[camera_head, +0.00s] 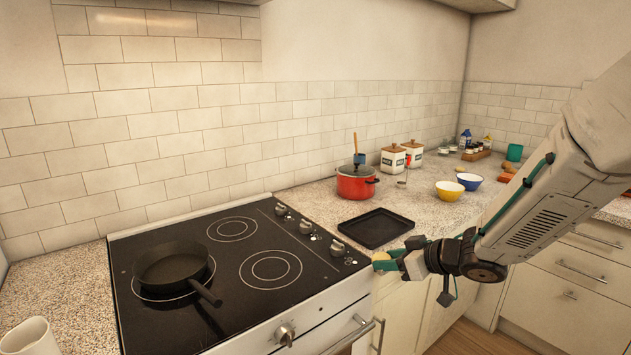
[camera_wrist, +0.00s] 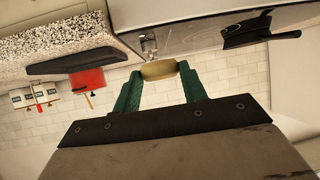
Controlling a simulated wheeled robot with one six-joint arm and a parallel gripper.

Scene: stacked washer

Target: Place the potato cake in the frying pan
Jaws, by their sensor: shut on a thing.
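The dark frying pan (camera_head: 172,268) sits on the front-left burner of the black stovetop, its handle pointing toward the front right. It also shows in the wrist view (camera_wrist: 245,33) at the upper right. My gripper (camera_head: 383,262) is at the stove's front right corner, well to the right of the pan. In the wrist view its green fingers (camera_wrist: 158,80) are closed on the small tan potato cake (camera_wrist: 158,69). The cake shows only as a small yellowish patch between the fingertips in the head view.
A black tray (camera_head: 375,229) lies on the counter just right of the stove (camera_head: 252,250). Behind it stands a red pot (camera_head: 356,184). A yellow bowl (camera_head: 450,191) and a blue bowl (camera_head: 469,181) are farther right. A white mug (camera_head: 30,338) is at the lower left. The other burners are clear.

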